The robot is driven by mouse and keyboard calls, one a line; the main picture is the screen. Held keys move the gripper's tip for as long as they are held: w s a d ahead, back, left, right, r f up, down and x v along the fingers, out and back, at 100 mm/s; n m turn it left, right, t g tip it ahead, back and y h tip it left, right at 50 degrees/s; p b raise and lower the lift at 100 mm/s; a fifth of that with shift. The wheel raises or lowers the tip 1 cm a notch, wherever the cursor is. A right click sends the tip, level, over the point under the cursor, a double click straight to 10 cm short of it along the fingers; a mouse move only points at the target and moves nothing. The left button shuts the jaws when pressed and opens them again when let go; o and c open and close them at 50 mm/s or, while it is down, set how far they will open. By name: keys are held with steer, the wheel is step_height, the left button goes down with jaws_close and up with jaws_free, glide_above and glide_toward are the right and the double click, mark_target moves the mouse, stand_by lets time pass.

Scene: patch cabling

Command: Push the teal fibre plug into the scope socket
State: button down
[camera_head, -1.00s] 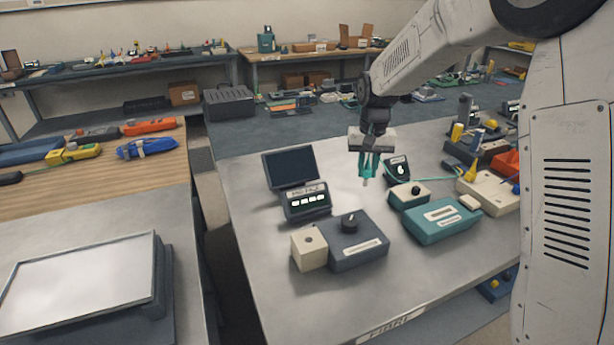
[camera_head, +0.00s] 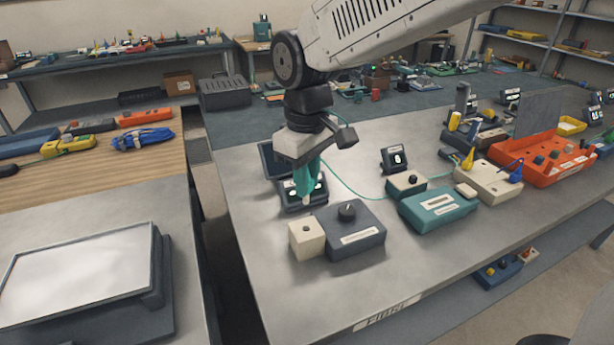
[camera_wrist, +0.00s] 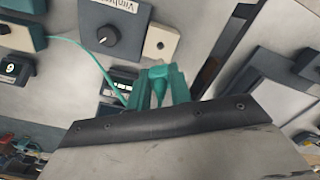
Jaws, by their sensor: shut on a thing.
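My gripper (camera_head: 308,182) is shut on the teal fibre plug (camera_wrist: 157,78), which shows between the teal fingers in the wrist view. The plug's pale tip (camera_head: 306,200) points down in the head view. A thin teal cable (camera_wrist: 85,50) runs from the plug. A cream block (camera_head: 307,238) with a small dark hole, which looks like the scope socket, sits at the left end of a grey-blue box with a black knob (camera_head: 347,211). The block also shows in the wrist view (camera_wrist: 161,50). The plug is above and apart from the block, in front of the small screen device.
A small screen device (camera_head: 302,200) stands behind my gripper, partly hidden. To the right are a small knob box (camera_head: 407,185), a teal box (camera_head: 438,208) and an orange tray (camera_head: 540,160). The table front (camera_head: 310,290) is clear.

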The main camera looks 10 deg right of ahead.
mark_target(307, 204)
steer(key=shift+f, duration=2.9)
steer(key=shift+f, duration=1.95)
steer(key=shift+r, duration=0.2)
steer(key=shift+r, duration=1.45)
steer(key=shift+f, duration=1.55)
steer(key=c, duration=1.2)
jaws_free()
